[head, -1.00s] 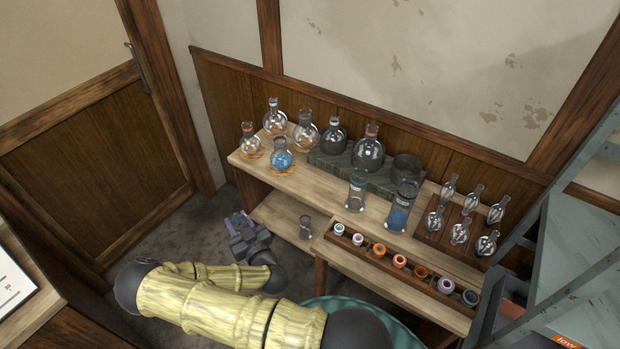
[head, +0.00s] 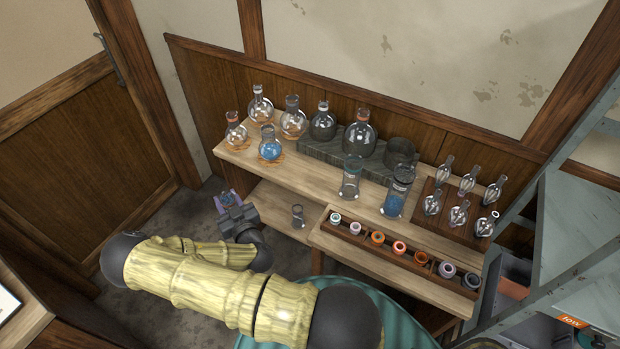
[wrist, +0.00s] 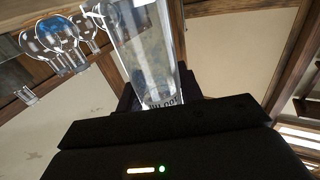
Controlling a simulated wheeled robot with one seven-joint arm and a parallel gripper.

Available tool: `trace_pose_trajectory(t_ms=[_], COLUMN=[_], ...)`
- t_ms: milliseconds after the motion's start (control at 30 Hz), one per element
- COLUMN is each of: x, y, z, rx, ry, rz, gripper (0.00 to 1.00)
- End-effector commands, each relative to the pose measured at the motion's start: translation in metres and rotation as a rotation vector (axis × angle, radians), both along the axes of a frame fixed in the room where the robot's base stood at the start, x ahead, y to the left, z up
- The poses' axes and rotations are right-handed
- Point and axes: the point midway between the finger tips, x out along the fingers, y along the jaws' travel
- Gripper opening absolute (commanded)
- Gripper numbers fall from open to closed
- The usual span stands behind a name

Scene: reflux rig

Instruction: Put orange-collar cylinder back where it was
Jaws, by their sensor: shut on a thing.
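My gripper (head: 229,197) is low at the left end of the bench, left of the lower shelf and apart from it. In the wrist view it is shut on a clear glass cylinder (wrist: 145,55) with dark print near its end. No orange collar shows on it, and its far end is cut off by the frame. In the head view the held glass is too small to make out. On the bench stand a clear cylinder (head: 350,180) and a cylinder with blue liquid (head: 396,195). A small glass vessel (head: 298,216) stands on the lower shelf.
Round flasks (head: 293,122) stand at the bench's back left, one with blue liquid (head: 270,149). A dark rack (head: 362,240) of coloured rings lines the front edge. Small bulb pieces (head: 457,213) sit on a wooden board at right. The lower shelf (head: 272,207) is mostly clear.

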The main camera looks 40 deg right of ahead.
Motion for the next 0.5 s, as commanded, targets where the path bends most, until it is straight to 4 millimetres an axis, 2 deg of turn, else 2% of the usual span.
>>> trace_pose_trajectory(t_ms=[33, 200, 500], x=[0.006, 0.023, 0.040], y=[-0.012, -0.057, -0.147], z=[-0.007, -0.013, -0.004], rx=[0.009, 0.016, 0.030], ry=[-0.010, -0.018, -0.012], rz=[-0.049, -0.227, -0.507], gripper=[0.09, 0.09, 0.09])
